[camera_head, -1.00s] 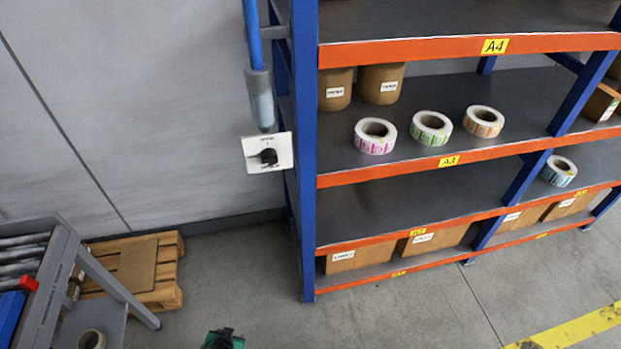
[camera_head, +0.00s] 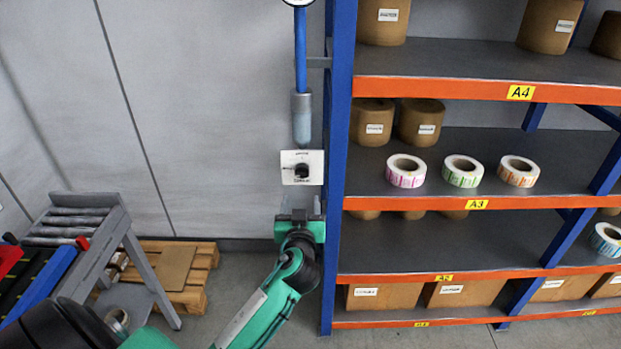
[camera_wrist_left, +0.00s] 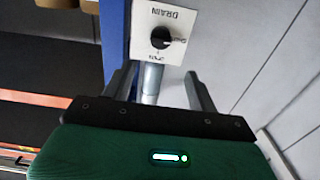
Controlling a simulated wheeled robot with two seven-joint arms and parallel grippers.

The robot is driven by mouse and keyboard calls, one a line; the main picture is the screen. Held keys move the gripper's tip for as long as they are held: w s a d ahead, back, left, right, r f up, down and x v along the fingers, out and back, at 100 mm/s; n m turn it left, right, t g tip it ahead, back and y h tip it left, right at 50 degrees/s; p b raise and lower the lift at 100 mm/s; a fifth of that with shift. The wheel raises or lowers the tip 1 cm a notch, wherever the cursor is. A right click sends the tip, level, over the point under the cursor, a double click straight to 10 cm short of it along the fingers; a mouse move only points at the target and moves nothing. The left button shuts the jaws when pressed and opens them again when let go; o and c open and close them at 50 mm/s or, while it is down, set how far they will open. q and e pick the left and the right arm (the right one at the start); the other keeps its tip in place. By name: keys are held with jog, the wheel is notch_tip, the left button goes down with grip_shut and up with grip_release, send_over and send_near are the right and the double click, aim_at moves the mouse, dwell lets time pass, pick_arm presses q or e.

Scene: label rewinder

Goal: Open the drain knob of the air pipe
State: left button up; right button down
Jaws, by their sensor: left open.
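The black drain knob (camera_head: 302,171) sits on a white square plate (camera_head: 289,158) below the grey lower part (camera_head: 302,116) of the blue air pipe (camera_head: 300,62). My left gripper (camera_head: 299,208) is just below the plate, pointing up at it, apart from the knob. In the left wrist view, the knob (camera_wrist_left: 160,38) and its plate (camera_wrist_left: 186,20), lettered DRAIN, lie ahead, beyond the open, empty fingers (camera_wrist_left: 162,82). A grey pipe piece (camera_wrist_left: 152,78) shows between the fingers. My right gripper is out of view.
A blue shelf post (camera_head: 338,170) stands close on the right of the plate. Orange-edged shelves hold label rolls (camera_head: 462,171) and boxes (camera_head: 388,296). A wooden pallet (camera_head: 190,285) and grey roller stand (camera_head: 122,245) are at lower left. The wall left of the plate is clear.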

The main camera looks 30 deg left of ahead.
aim_at(302, 175)
pick_arm(q)
jog(key=p+x, duration=0.3)
jog(key=x, duration=0.8)
jog(key=shift+d, duration=0.1)
jog(key=shift+x, duration=0.85)
jog(key=shift+f, duration=0.1)
jog(key=c, duration=1)
